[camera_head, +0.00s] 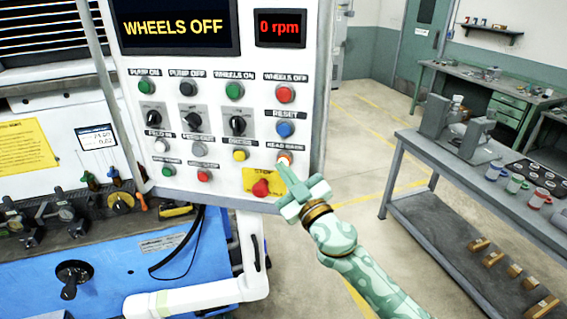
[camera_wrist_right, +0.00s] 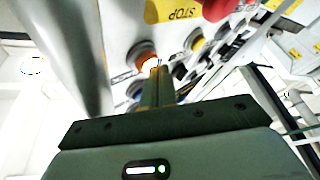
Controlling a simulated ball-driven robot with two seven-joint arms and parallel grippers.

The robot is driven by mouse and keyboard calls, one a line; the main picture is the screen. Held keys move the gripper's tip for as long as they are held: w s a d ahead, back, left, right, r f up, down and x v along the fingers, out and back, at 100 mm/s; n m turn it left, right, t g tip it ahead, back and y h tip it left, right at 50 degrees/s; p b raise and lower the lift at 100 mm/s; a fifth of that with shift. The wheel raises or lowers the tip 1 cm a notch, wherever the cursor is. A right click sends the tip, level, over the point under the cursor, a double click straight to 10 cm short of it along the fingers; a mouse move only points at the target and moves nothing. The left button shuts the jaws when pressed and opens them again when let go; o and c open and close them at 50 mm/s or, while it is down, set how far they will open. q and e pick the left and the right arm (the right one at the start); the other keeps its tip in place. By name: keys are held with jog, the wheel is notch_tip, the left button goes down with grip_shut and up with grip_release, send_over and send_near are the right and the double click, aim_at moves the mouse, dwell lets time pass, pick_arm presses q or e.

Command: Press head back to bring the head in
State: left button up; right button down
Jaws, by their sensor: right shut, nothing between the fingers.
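The HEAD BACK button (camera_head: 286,155) is a round orange-red button at the right of the control panel (camera_head: 213,165), under its black label. In the right wrist view the button (camera_wrist_right: 148,58) looks bright orange in a dark collar. My right gripper (camera_head: 284,167) is shut and empty, with its fingertips at the lower edge of the button. The fingers (camera_wrist_right: 158,84) point at the button in the wrist view and overlap its lower edge. I cannot tell whether they touch it. My left gripper is not in view.
The red STOP button (camera_head: 261,188) on a yellow plate sits just below left. The blue RESET button (camera_head: 285,129) is above, and a yellow button (camera_head: 240,155) is to the left. The display (camera_head: 177,27) reads WHEELS OFF. A grey bench (camera_head: 405,137) stands at right, beyond open floor.

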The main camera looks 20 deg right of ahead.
jog(key=shift+w+d+r, duration=0.2)
jog(key=shift+d+r, duration=0.25)
dwell(0.5)
jog(key=shift+a, duration=0.15)
jog(key=shift+s+a+f, duration=0.15)
jog(key=shift+a+f, duration=0.05)
jog(key=shift+a, duration=0.2)
jog(key=shift+s+a+f, duration=0.1)
jog(key=shift+a+f, duration=0.1)
jog(key=shift+a, duration=0.2)
jog(key=shift+s+d, duration=0.1)
jog(key=s+a, duration=0.1)
jog(key=s, duration=0.1)
jog(key=s+a+p, duration=0.1)
jog(key=s, duration=0.1)
jog(key=shift+s+a+f, duration=0.1)
jog(key=shift+s+a, duration=0.05)
jog(key=shift+a, duration=0.05)
